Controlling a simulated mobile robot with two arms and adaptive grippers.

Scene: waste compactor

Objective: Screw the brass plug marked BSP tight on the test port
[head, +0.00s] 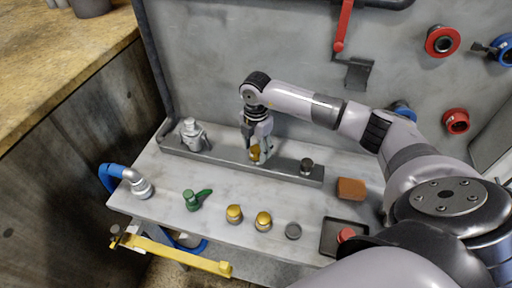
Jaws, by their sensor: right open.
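A brass-coloured plug (255,152) sits at the middle of the grey bar, where it appears to be on a port that my gripper partly hides. My right gripper (257,150) points down over it, with open fingers around or just beside the plug; I cannot tell whether they touch it. Two more brass plugs, a left one (234,214) and a right one (263,221), stand on the pale shelf in front of the bar. No BSP marking is readable on any plug. My left gripper is not in view.
The grey bar (225,155) carries a silver fitting (193,134) and a dark cap (307,166). On the shelf (165,180) are a green valve piece (194,200), a grey disc (293,231), a brown block (351,189) and a black tray (327,238). A blue-handled fitting (139,186) is left.

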